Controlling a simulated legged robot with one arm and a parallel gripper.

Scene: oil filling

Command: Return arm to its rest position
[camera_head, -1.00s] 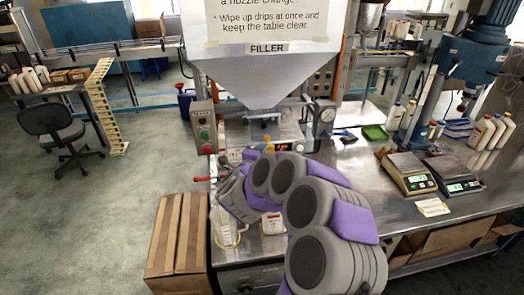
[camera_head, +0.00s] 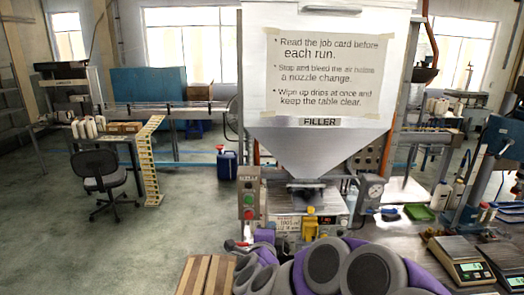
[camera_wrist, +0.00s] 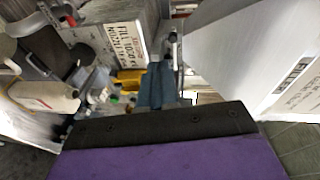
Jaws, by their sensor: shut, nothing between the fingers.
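My grey and purple arm (camera_head: 325,268) shows along the bottom of the head view, low in front of the filler, with its lower part cut off by the frame edge. I cannot make out the fingers there. In the wrist view my gripper (camera_wrist: 157,82) appears as blue-grey fingers beyond the dark and purple wrist part. It is shut and empty. The filler (camera_head: 320,147), with a grey funnel and a white sign, stands behind the arm in the head view. Its tilted label side also shows in the wrist view (camera_wrist: 235,50).
A control box (camera_head: 249,202) with buttons and a yellow part (camera_head: 310,224) stand close behind my arm. Scales (camera_head: 461,262) are on the bench to the right. The floor (camera_head: 130,240) at left is open around a black chair (camera_head: 98,180).

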